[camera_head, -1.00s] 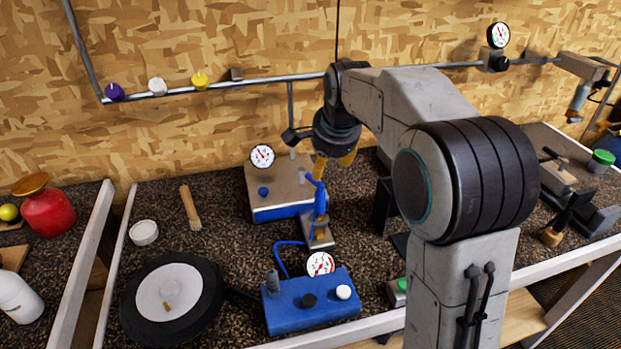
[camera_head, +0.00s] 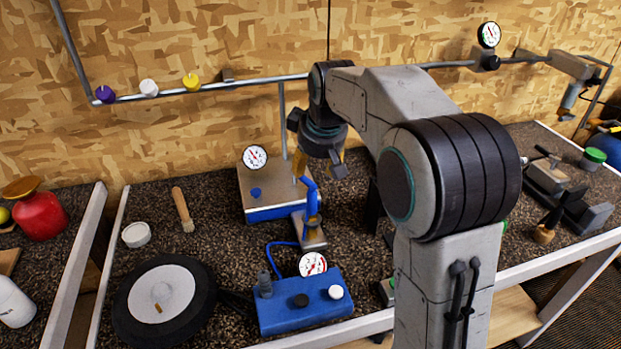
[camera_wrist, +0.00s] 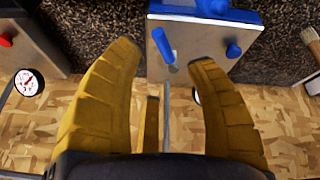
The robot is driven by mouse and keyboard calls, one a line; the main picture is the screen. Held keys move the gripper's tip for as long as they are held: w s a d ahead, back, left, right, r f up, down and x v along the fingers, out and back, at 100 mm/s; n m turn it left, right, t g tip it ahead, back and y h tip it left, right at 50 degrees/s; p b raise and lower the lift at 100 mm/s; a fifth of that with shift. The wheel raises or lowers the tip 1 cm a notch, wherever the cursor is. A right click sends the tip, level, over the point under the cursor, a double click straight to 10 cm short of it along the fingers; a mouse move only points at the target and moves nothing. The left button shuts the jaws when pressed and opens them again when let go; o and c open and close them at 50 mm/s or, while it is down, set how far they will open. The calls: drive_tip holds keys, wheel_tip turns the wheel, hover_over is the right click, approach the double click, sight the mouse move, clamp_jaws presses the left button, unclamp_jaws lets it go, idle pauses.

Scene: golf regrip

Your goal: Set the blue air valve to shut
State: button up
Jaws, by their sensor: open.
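The blue lever (camera_wrist: 164,46) of the air valve shows in the wrist view between and beyond my fingertips, on a small metal fitting at the end of a thin pipe. It points away from the pipe, slightly tilted from the pipe's line. My gripper (camera_wrist: 165,57) is open, with one yellow finger on each side of the lever. I see a gap on both sides and no clear contact. The fingers are partly hidden behind my wrist in the head view.
A blue box (camera_head: 300,308) sits at the bench front. The pipe rail (camera_head: 250,82) runs along the wall.

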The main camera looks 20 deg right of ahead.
drive_tip(key=shift+n, duration=0.6)
drive_tip(key=shift+p+x, duration=1.3)
drive_tip(key=shift+x, duration=2.4)
drive_tip(key=shift+c, duration=0.2)
clamp_jaws()
